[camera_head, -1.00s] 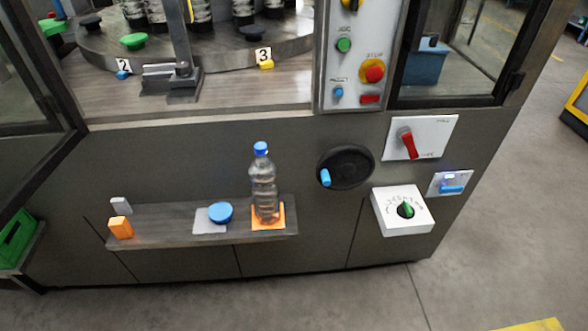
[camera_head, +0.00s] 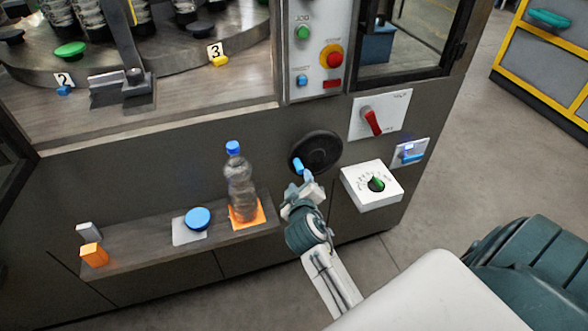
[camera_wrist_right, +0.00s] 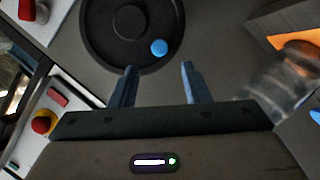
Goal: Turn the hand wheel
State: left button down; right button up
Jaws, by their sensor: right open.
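The black round hand wheel (camera_head: 322,148) is on the dark front panel of the machine, with a blue handle knob (camera_head: 298,166) at its lower left rim. In the right wrist view the wheel (camera_wrist_right: 105,30) is at the top, and its round blue knob (camera_wrist_right: 159,47) lies just beyond the fingertips. My right gripper (camera_head: 305,182) is just below the knob in the head view. In the wrist view its two fingers (camera_wrist_right: 158,68) are apart, with nothing between them. The left gripper is not in view.
A clear bottle (camera_head: 240,185) with a blue cap stands on an orange mat on the shelf (camera_head: 140,250), left of my right gripper. A white dial box (camera_head: 360,190) and a red rotary switch (camera_head: 371,121) are right of the wheel. A blue lid (camera_head: 198,218) lies on the shelf.

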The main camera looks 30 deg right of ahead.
aim_at(299, 171)
jog(key=x, duration=0.7)
jog(key=shift+w+f+p, duration=0.1)
jog(key=shift+p, duration=0.25)
grip_shut()
